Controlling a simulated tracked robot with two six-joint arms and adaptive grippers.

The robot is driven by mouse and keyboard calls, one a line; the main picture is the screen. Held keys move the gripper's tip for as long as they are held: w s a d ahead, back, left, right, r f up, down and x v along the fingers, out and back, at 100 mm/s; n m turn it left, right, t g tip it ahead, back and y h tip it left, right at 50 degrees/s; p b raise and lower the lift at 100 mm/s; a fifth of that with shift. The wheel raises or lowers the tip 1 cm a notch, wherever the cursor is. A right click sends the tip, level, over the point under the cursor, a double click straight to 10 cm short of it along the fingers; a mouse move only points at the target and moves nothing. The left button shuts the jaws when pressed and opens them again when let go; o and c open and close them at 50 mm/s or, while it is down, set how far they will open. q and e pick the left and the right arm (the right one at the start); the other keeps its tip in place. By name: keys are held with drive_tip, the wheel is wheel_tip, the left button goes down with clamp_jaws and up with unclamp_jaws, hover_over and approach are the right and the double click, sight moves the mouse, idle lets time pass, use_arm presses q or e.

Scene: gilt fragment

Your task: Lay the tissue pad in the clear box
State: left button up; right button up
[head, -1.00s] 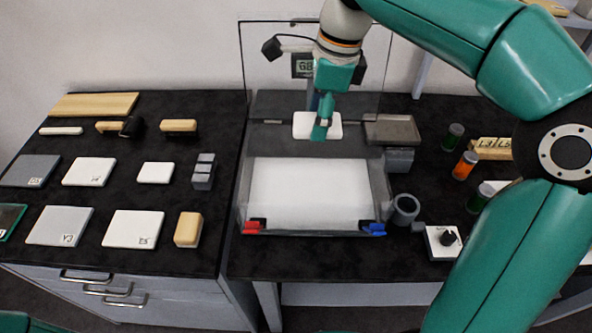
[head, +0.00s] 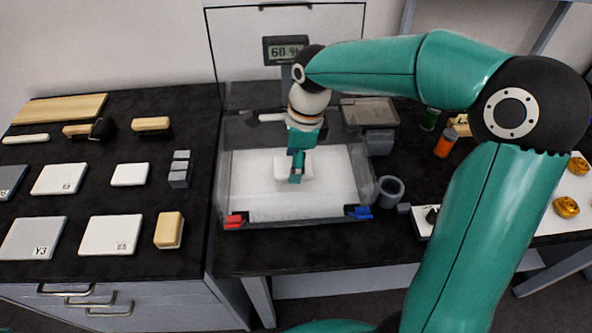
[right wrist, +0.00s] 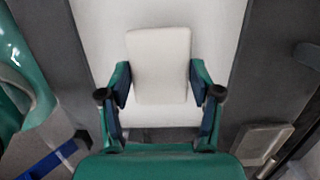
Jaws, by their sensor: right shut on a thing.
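The tissue pad (head: 310,169) is a small white block over the white-floored inside of the clear box (head: 285,222). My right gripper (head: 297,172) is shut on it from above. In the right wrist view the tissue pad (right wrist: 158,62) sits between the two fingers of my right gripper (right wrist: 160,88). The box's clear lid (head: 240,60) stands open at the back. I cannot tell whether the pad touches the white floor. My left gripper is not in view.
Red (head: 235,220) and blue (head: 358,212) clips sit at the box's front corners. A grey ring-shaped cup (head: 391,190) stands to its right. The left bench holds several white and grey plates and wooden blocks. A humidity display (head: 285,50) shows behind the lid.

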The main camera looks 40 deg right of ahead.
drive_tip(key=shift+f, duration=1.8)
drive_tip(key=shift+s, duration=0.1)
drive_tip(key=o, duration=0.8)
drive_tip(key=shift+f, duration=0.1)
drive_tip(key=r, duration=0.4)
drive_tip(key=d+r, duration=0.1)
drive_tip(key=r, duration=0.3)
drive_tip(key=s+r, duration=0.1)
drive_tip(key=r, duration=0.3)
drive_tip(key=shift+d+r+p, duration=0.1)
drive_tip(key=shift+d+p, duration=0.15)
drive_tip(key=shift+p, duration=0.1)
